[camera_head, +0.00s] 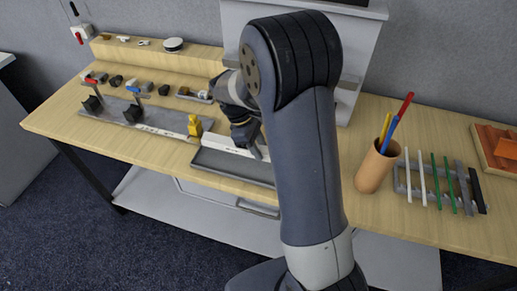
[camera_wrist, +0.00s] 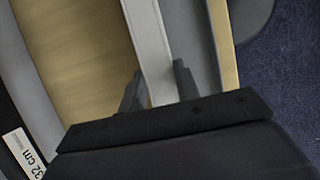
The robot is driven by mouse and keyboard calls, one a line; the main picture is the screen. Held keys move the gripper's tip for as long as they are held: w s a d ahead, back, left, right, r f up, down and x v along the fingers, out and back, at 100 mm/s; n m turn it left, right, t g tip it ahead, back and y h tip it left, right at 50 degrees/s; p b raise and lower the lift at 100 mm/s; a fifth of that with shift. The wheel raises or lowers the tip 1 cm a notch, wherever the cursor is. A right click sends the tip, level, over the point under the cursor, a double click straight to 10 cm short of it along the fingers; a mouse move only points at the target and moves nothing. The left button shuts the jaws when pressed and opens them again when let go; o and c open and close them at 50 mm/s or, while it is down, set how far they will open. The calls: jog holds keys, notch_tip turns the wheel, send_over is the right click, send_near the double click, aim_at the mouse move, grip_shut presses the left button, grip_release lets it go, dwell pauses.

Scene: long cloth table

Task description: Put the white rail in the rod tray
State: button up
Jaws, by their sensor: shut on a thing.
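The white rail (camera_head: 222,143) is a long, pale bar along the back side of a shallow grey tray (camera_head: 222,167), which I take as the rod tray. My gripper (camera_head: 256,149) is shut on the rail, with my arm hiding its right part. In the wrist view the rail (camera_wrist: 148,35) runs between the two dark fingers of my gripper (camera_wrist: 159,72). The grey tray surface (camera_wrist: 191,40) lies right beside it there. I cannot tell whether the rail is above the tray or touching it.
A grey fixture board (camera_head: 150,118) with clamps and a yellow block (camera_head: 194,126) lies left. A pen cup (camera_head: 375,168) and a grey rack with several rods (camera_head: 402,180) stand right. The table's front edge (camera_wrist: 222,40) is close to the tray.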

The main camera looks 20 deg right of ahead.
jog(key=shift+f, duration=0.75)
jog(key=shift+f+b, duration=0.3)
jog(key=shift+f, duration=0.3)
jog(key=o, duration=1.1)
jog(key=shift+r, duration=0.1)
jog(key=shift+r, duration=0.35)
jog(key=v, duration=1.2)
jog(key=shift+s+r, duration=0.1)
jog(key=shift+r, duration=0.15)
